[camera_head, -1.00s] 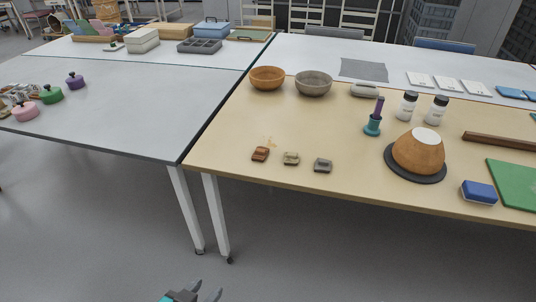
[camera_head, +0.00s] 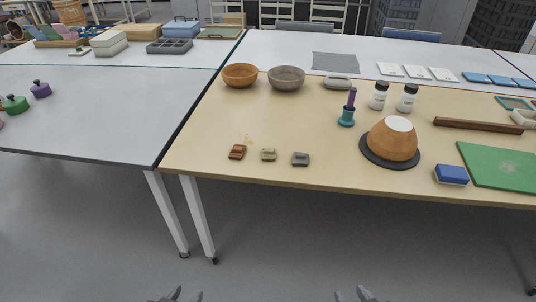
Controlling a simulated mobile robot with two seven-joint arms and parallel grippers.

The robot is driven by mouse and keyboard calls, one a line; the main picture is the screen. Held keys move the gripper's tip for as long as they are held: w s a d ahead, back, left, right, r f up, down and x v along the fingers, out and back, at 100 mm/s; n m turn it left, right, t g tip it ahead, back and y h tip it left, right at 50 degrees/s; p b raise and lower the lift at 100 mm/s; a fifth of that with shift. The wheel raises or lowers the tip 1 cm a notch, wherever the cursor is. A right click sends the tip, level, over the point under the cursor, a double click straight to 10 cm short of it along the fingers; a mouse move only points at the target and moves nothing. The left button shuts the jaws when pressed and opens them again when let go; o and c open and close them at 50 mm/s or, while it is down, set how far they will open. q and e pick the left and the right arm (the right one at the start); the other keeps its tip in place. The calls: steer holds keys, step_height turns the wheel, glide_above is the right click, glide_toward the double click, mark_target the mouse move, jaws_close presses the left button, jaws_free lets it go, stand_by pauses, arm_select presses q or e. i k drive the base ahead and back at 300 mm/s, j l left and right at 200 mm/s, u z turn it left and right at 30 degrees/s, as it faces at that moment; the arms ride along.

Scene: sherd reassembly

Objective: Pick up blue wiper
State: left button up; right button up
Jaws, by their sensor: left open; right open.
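The blue wiper (camera_head: 451,174) is a small blue block with a pale underside. It lies on the wooden table near its front edge, at the right in the head view, just left of the green mat. My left gripper (camera_head: 177,295) shows at the bottom edge, open and empty, below and in front of the table. My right gripper (camera_head: 353,294) also shows at the bottom edge, open and empty, well short of the wiper and to its left. Only the fingertips of both grippers are in view.
An orange pot (camera_head: 393,139) on a dark round stand is left of the wiper. The green mat (camera_head: 497,165) is right of it, and a brown bar (camera_head: 478,125) lies behind. Three small sherds (camera_head: 269,154) lie near the front edge. Floor is clear before the table.

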mark_target(444, 173)
steer(key=z, duration=1.35)
